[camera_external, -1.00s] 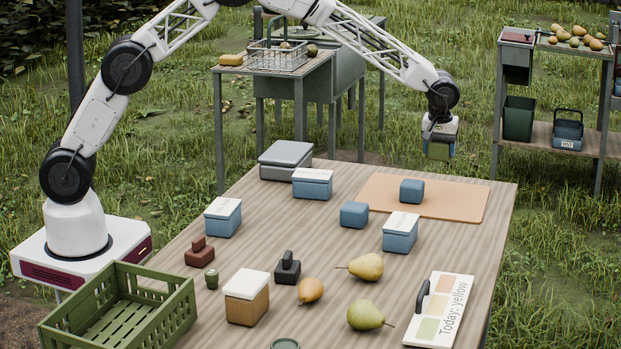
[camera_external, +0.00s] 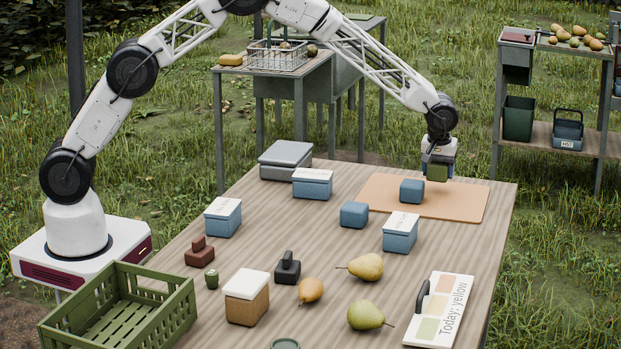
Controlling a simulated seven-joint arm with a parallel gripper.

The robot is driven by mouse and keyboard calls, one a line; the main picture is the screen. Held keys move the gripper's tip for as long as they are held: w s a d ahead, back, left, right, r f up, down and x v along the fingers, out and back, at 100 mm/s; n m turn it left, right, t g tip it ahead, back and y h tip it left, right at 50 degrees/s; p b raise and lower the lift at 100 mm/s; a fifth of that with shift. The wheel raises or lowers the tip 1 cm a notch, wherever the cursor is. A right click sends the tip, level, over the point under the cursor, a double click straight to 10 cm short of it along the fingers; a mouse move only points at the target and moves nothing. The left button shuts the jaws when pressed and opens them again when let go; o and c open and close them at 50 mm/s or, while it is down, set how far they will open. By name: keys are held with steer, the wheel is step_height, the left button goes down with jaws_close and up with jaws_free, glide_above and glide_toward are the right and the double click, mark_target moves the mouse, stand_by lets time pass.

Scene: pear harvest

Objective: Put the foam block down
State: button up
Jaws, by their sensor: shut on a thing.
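The block is over the far part of the orange-tan mat (camera_external: 455,207), just behind and to the right of a blue block (camera_external: 411,190) that lies on the mat. It looks a little above the mat; a gap or contact is too small to tell. The fingertips are partly hidden by the block.
Another blue block (camera_external: 354,214) and a white-lidded blue box (camera_external: 400,233) stand left of and in front of the mat. The mat's right side is clear. Pears (camera_external: 366,267), a colour card (camera_external: 439,310) and a green crate (camera_external: 118,310) are nearer the front.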

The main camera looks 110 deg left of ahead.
mark_target(437, 192)
steer(key=shift+f, duration=0.1)
steer(key=shift+f, duration=1.75)
steer(key=shift+f, duration=0.1)
steer(key=o, duration=0.9)
steer(key=r, duration=0.4)
steer(key=d+r, duration=0.1)
steer(key=r, duration=0.7)
steer(key=shift+d, duration=0.4)
